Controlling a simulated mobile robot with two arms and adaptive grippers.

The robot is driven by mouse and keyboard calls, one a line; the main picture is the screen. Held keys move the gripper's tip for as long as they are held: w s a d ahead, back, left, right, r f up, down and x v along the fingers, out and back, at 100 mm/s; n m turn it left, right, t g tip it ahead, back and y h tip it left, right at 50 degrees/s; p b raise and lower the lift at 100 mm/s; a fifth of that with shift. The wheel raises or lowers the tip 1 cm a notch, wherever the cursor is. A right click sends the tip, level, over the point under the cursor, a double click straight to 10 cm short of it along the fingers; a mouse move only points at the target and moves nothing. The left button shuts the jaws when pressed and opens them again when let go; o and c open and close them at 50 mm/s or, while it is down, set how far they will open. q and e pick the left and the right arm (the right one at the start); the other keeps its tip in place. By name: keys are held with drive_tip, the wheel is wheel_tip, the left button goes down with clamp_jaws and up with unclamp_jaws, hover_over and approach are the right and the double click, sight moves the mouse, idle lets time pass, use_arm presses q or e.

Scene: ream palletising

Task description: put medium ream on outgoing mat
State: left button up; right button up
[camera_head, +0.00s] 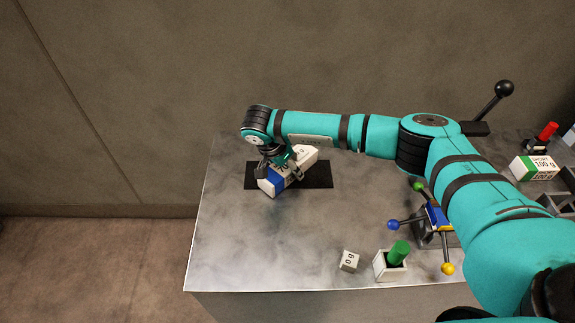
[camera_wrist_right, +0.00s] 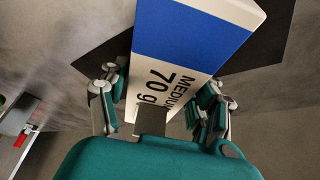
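The medium ream is a white box with a blue band. It is over the black mat (camera_head: 320,178) on the left part of the table, lying at an angle to it. The ream (camera_head: 307,154) is partly covered by my right gripper (camera_head: 281,171). In the right wrist view the ream (camera_wrist_right: 190,38) shows "MEDIUM 70 g" between the two fingers (camera_wrist_right: 158,93), which appear to press on its sides. Its lower end reaches past the mat's near edge in the head view; I cannot tell whether it touches the mat. My left gripper is out of view.
A small grey block (camera_head: 349,261) and a white holder (camera_head: 389,267) with a green cylinder stand near the front edge. A stand with coloured knobs (camera_head: 436,222) is under my right arm. A green-and-white 100 g ream (camera_head: 534,168) lies far right. The table's left front is clear.

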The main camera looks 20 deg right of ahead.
drive_tip(key=shift+o, duration=0.9)
drive_tip(key=shift+r, duration=0.1)
drive_tip(key=shift+r, duration=0.15)
drive_tip(key=shift+a+r, duration=0.15)
drive_tip(key=shift+r, duration=0.2)
drive_tip(key=b+v, duration=0.2)
drive_tip(key=v, duration=0.9)
drive_tip(key=shift+s, duration=0.1)
